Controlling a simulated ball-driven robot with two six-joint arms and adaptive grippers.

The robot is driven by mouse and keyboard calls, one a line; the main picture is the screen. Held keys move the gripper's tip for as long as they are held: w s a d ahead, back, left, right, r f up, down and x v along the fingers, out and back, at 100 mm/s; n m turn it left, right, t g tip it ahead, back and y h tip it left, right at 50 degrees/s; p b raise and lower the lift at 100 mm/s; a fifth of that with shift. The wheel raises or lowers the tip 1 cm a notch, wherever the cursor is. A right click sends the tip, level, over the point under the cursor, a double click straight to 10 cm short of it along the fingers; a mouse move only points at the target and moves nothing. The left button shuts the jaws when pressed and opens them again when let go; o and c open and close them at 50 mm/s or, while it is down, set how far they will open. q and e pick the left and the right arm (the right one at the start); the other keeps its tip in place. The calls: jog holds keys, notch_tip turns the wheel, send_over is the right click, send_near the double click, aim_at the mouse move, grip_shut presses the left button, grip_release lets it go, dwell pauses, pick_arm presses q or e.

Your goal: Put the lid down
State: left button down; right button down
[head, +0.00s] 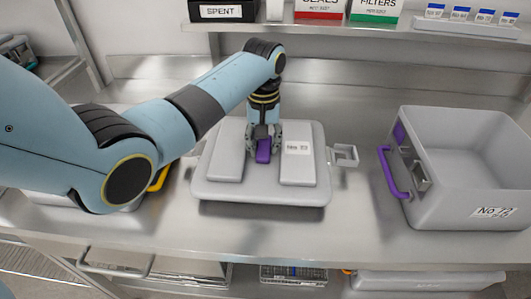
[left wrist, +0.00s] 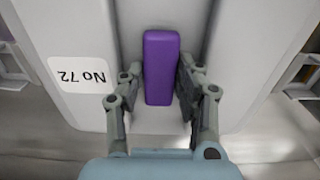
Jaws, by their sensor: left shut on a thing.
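The lid (head: 228,190) is a grey rectangular plate with two raised panels, one bearing a white label that reads "No 72" in the left wrist view (left wrist: 80,83). It appears level in the head view, with a shadow under its front edge; I cannot tell what is beneath it. My left gripper (head: 264,150) points down at the middle of the lid and is shut on its purple handle (head: 263,152). The handle lies between the fingers in the left wrist view (left wrist: 161,68). My right gripper is not in view.
A grey open box (head: 440,190) with a purple side handle stands at the right of the steel counter (head: 350,215). A grey latch bracket (head: 345,155) sticks out right of the lid. A shelf (head: 360,25) with a SPENT bin (head: 222,11) and labelled boxes runs along the back.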

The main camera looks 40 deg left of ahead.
aim_at(264, 147)
pick_arm(q)
notch_tip(264, 147, down, 3)
jog(key=shift+f, duration=0.1)
jog(key=shift+f, duration=0.1)
jog(key=c, duration=0.9)
grip_release()
jog(key=shift+s, duration=0.1)
jog(key=shift+r, duration=0.2)
notch_tip(264, 147, up, 12)
jog(key=shift+f, duration=0.1)
